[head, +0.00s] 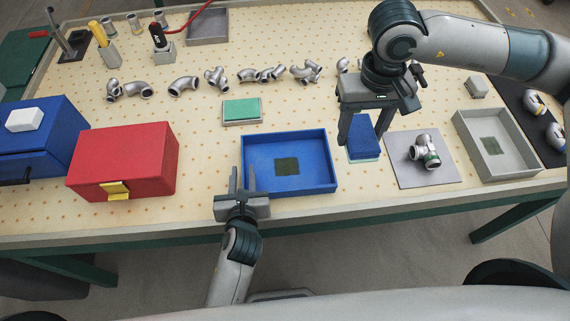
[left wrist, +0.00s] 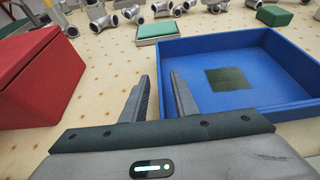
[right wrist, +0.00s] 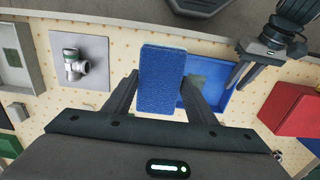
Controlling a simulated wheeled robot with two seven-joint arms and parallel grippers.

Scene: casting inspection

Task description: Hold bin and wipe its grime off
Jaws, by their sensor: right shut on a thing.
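The blue bin (head: 333,178) stands at the front middle of the table with a dark grime patch (head: 287,165) on its floor. It also shows in the left wrist view (left wrist: 285,110). My left gripper (head: 241,173) is open at the bin's left side, its fingers apart near the left wall. I cannot tell whether they touch it. My right gripper (head: 362,140) is shut on a blue sponge (head: 362,130) with a pale green underside, just right of the bin. The sponge also shows between the fingers in the right wrist view (right wrist: 162,85).
A grey bin (head: 530,168) with a similar dark patch stands at the right. A metal fitting (head: 424,150) lies on a grey mat (head: 400,178). A red box (head: 125,160) is left of my left gripper. A green pad (head: 242,109) sits in a tray behind the blue bin.

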